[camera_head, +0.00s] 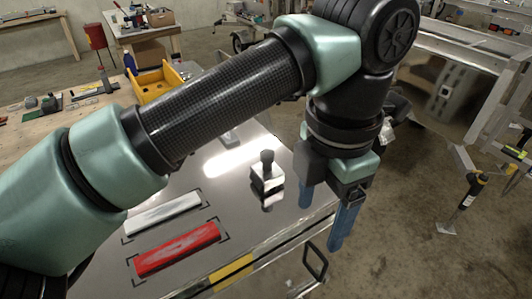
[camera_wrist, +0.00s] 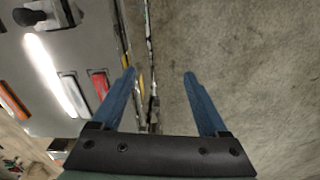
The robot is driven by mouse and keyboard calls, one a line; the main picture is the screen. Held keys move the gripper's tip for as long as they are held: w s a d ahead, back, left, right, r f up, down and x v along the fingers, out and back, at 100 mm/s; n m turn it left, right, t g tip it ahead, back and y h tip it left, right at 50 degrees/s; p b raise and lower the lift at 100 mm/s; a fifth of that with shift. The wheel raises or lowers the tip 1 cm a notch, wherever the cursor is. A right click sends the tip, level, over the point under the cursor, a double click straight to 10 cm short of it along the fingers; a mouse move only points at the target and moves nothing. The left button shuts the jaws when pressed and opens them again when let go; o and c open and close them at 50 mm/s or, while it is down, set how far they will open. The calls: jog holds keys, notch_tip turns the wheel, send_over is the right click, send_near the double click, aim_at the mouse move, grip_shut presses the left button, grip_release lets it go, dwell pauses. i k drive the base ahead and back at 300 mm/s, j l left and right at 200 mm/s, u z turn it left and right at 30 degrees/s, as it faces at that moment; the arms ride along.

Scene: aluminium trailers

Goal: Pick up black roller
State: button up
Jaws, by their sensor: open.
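A small tool with a black knob handle and a dark block base (camera_head: 267,182) stands upright on the shiny grey table top (camera_head: 232,185). It may be the black roller; no other clear roller shape shows. In the wrist view the black-knobbed tool (camera_wrist: 32,17) is at the top left, cut by the frame edge. My gripper (camera_head: 320,226) has blue fingers pointing down, to the right of the tool and near the table's right edge. In the wrist view my gripper (camera_wrist: 159,73) is open and empty, with floor and the table edge between its fingers.
A red bar (camera_head: 178,250) and a white bar (camera_head: 163,213) lie in marked outlines on the table. A yellow bin (camera_head: 160,82) stands behind my arm. A tool with a black and yellow handle (camera_head: 470,192) and a metal trailer frame (camera_head: 455,85) are at the right.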

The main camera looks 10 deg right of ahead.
aim_at(271, 175)
jog(key=i, duration=0.85)
